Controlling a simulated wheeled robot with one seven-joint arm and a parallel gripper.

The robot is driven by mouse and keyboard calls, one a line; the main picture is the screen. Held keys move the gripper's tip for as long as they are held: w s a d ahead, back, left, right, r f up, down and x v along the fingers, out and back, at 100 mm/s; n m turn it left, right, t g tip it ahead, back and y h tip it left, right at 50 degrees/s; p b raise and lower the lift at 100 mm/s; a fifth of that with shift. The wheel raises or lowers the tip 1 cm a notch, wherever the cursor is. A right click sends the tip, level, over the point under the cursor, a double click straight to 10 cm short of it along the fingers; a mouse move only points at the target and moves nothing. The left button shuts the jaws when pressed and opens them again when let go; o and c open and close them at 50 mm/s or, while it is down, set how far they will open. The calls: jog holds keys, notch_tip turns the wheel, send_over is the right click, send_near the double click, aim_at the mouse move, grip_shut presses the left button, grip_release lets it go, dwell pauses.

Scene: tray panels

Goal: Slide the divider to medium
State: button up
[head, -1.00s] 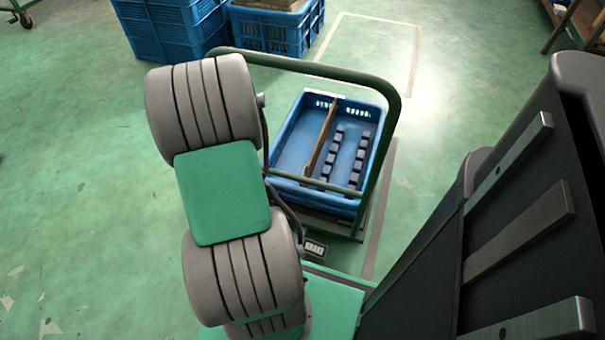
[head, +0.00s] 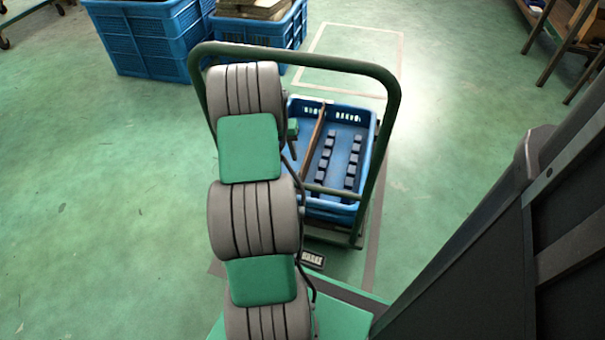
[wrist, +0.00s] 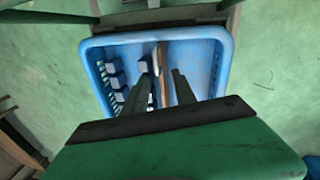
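The divider (head: 314,140) is a thin brown wooden panel standing across a blue tray (head: 363,165). In the head view it lies left of two rows of dark blocks. The wrist view shows the divider (wrist: 163,52) edge-on near the middle of the tray (wrist: 222,55). My gripper (wrist: 163,73) is open, with its two dark fingers apart and pointing into the tray. In the picture the divider runs between the fingers; I cannot tell whether they touch it or how deep they reach. In the head view the arm hides most of the gripper.
The tray sits on a cart with a green tubular handle (head: 392,110) arching over it. Several dark blocks (head: 324,153) stand in rows on the tray floor. Blue crates (head: 150,40) stand behind at the left. Open green floor lies around the cart.

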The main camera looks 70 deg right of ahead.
aim_at(296, 176)
jog(key=shift+m, duration=0.8)
jog(key=f+b, duration=0.1)
jog(key=f, duration=0.2)
jog(key=s+f+b, duration=0.1)
jog(key=f, duration=0.2)
jog(key=s+d+f+b, duration=0.1)
jog(key=f, duration=0.2)
jog(key=shift+s, duration=0.15)
jog(key=shift+c, duration=0.3)
grip_shut()
